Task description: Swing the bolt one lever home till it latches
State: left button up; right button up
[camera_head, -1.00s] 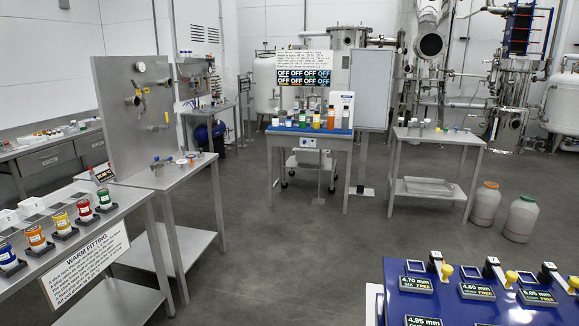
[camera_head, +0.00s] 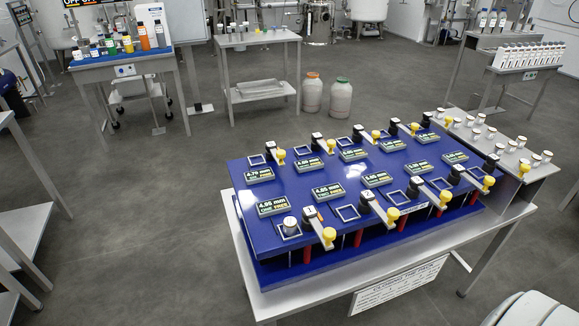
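A blue lever rack (camera_head: 256,232) stands on a metal table at the centre right. It has two rows of levers with yellow knobs, square sockets and size labels. The front-left label (camera_head: 272,207) reads 4.95 mm and appears to say ONE FREE. Beside it a small silver-topped piece (camera_head: 290,224) sits in the front-left socket. The lever one (camera_head: 319,226) runs from a black pivot block toward the front edge, ending in a yellow knob (camera_head: 329,236). It points away from the socket rather than over it. Neither gripper is in view.
The metal table (camera_head: 285,300) carries a sign on its front. Small capped pieces (camera_head: 490,132) stand on its far right shelf. Two drums (camera_head: 312,94), a steel table (camera_head: 255,42) and a blue-topped bench (camera_head: 120,68) stand behind. Grey floor (camera_head: 150,230) is open at the left.

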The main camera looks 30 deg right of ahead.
aim_at(310, 222)
jog(key=z, duration=1.15)
